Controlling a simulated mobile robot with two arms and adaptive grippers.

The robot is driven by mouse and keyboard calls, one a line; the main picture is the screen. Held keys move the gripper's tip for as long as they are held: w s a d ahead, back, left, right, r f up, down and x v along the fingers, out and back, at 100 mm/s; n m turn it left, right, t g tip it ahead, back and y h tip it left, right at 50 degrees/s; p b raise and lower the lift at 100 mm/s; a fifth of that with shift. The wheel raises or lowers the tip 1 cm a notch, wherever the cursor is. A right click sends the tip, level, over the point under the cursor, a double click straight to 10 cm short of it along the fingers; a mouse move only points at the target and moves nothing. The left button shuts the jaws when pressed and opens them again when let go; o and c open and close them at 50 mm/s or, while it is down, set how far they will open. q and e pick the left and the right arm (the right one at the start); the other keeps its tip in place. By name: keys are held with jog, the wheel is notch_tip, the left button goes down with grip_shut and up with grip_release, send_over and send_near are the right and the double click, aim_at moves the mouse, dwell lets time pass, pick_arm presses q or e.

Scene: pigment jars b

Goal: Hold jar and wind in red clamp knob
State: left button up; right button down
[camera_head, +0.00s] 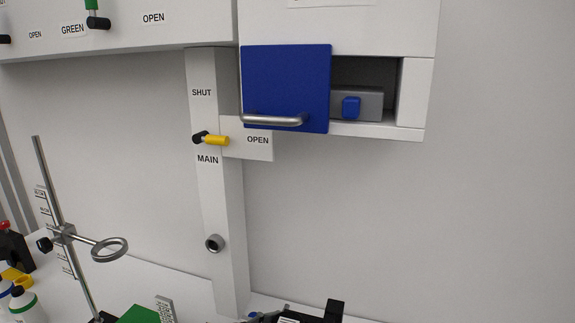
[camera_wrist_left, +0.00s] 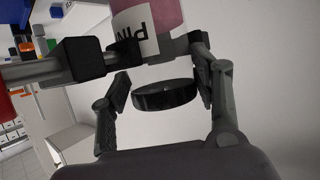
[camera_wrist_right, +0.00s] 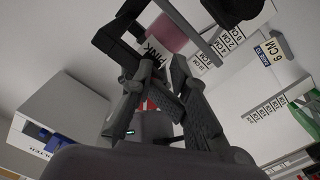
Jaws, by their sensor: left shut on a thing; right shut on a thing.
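The jar with pink contents and a "PINK" label (camera_wrist_left: 135,22) is at the top of the left wrist view, with a black disc-shaped end (camera_wrist_left: 165,95) toward the camera. My left gripper (camera_wrist_left: 160,60) has its fingers on both sides of the jar and is shut on it. A black clamp jaw (camera_wrist_left: 85,58) on a metal bar is close beside the jar. In the right wrist view the jar (camera_wrist_right: 168,35) is beyond my right gripper (camera_wrist_right: 155,75). A red piece, likely the clamp knob (camera_wrist_right: 147,104), shows between its fingers, which partly hide it. The gripper is shut on it.
A ring stand (camera_head: 110,249) and bottles (camera_head: 25,305) are at the left of the head view. A blue cabinet door (camera_head: 287,85) and yellow main lever (camera_head: 215,140) are on the wall. Height labels (camera_wrist_right: 268,50) and a green block (camera_wrist_right: 305,115) show at the right wrist view's right.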

jog(key=shift+w+a+f, duration=0.1)
jog(key=shift+a, duration=0.05)
jog(key=shift+f, duration=0.15)
dwell(0.4)
jog(key=v, duration=0.6)
jog(key=shift+f, duration=0.3)
